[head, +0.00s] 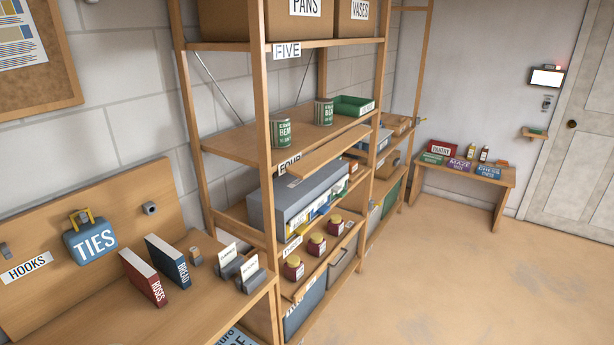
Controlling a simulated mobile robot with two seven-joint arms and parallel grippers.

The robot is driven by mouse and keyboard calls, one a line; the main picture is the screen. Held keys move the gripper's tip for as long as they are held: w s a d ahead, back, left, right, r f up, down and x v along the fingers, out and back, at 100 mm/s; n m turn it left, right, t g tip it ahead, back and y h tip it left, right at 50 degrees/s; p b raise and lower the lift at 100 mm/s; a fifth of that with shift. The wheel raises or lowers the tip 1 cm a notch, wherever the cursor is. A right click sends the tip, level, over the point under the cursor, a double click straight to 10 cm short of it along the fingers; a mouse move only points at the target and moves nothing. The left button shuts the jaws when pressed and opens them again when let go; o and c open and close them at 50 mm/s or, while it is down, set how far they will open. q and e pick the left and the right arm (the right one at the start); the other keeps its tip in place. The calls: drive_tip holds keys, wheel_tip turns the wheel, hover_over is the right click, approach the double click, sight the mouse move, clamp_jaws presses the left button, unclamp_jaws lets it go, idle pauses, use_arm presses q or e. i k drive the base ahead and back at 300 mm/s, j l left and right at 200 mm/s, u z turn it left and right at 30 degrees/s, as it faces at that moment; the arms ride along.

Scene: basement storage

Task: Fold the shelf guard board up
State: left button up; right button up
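The guard board (328,147) is a long plain wooden plank at the front edge of the shelf labelled FOUR (290,163). It lies nearly flat and juts outward from the shelf edge, not standing upright. On the shelf behind it stand two green cans, a nearer one (281,133) and a farther one (323,112), and a green open bin (353,105). The board's hinge line is too small to make out. Neither of my grippers is in view.
The wooden rack (267,180) stands in the middle. Below the board are a grey box (312,196) and jars with yellow lids (317,243). The floor (450,270) at right is clear.

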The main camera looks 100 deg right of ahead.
sight(302, 169)
drive_tip(key=z, duration=3.7)
drive_tip(key=i+l+u, duration=0.4)
drive_tip(key=i+l, duration=0.4)
drive_tip(key=i, duration=0.1)
